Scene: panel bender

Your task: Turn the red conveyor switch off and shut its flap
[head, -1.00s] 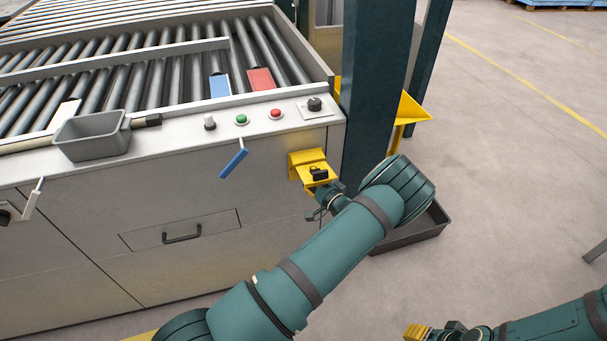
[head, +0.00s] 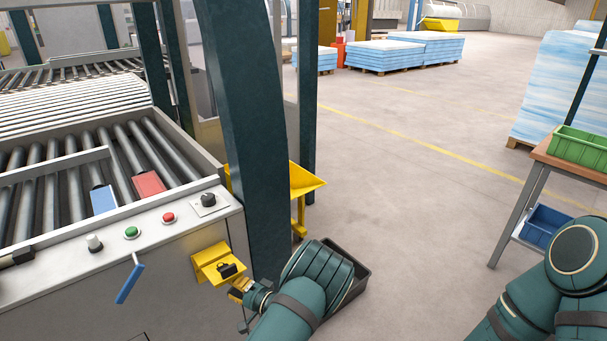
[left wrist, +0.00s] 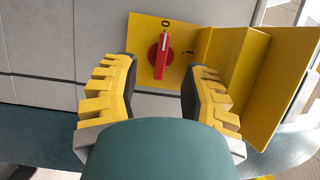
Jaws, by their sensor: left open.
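The yellow switch box (head: 212,258) is on the front right of the machine, and its flap stands open. In the left wrist view the red switch (left wrist: 160,56) sits on a yellow plate (left wrist: 198,38), its handle upright, pointing at the 0 mark. The open yellow flap (left wrist: 292,85) is to the right of the switch. My left gripper (head: 240,288) is just below and right of the box. In the left wrist view its fingers (left wrist: 160,85) are open and empty, one on either side of the switch and apart from it. My right gripper is out of view.
A blue lever (head: 130,281) hangs left of the box. A red button (head: 169,217), green button (head: 131,232) and black knob (head: 208,200) are on the panel above. Open floor lies right.

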